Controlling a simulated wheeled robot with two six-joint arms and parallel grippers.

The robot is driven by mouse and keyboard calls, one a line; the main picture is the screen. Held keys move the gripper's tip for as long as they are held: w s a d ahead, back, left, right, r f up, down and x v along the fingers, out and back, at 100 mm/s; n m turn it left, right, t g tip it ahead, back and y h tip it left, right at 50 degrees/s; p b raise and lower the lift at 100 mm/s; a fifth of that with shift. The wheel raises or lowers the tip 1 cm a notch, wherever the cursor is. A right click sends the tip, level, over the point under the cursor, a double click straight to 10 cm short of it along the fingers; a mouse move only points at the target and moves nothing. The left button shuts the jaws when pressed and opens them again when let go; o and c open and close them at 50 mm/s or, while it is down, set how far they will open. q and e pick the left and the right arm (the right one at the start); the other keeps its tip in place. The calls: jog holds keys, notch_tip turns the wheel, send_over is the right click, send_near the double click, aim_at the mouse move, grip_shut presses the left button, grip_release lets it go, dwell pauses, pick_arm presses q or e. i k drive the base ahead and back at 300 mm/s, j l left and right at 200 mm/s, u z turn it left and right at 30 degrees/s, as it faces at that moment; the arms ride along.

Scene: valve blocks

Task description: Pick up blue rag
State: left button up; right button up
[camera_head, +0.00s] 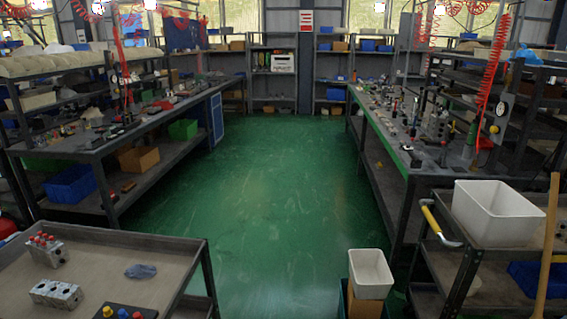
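A small crumpled blue-grey rag (140,271) lies flat on the top tray of the cart (110,242) at the lower left. It lies apart from the valve blocks around it. Neither of my grippers shows in the head view.
On the same cart are a valve block with red caps (46,249), a plain metal block (56,293) and a dark block with coloured knobs (124,312). A white bin (371,273) stands at the bottom centre. The green floor (268,190) between the benches is clear.

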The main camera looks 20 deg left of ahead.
aim_at(137, 271)
jog(key=i+u, duration=0.15)
jog(key=u, duration=0.3)
jog(key=i+l+u, duration=0.1)
jog(key=u, duration=0.3)
jog(key=l+u, duration=0.2)
jog(key=u, duration=0.25)
jog(key=i+l+u, duration=0.15)
jog(key=u, duration=0.3)
jog(key=l+u, duration=0.2)
jog(key=u, duration=0.25)
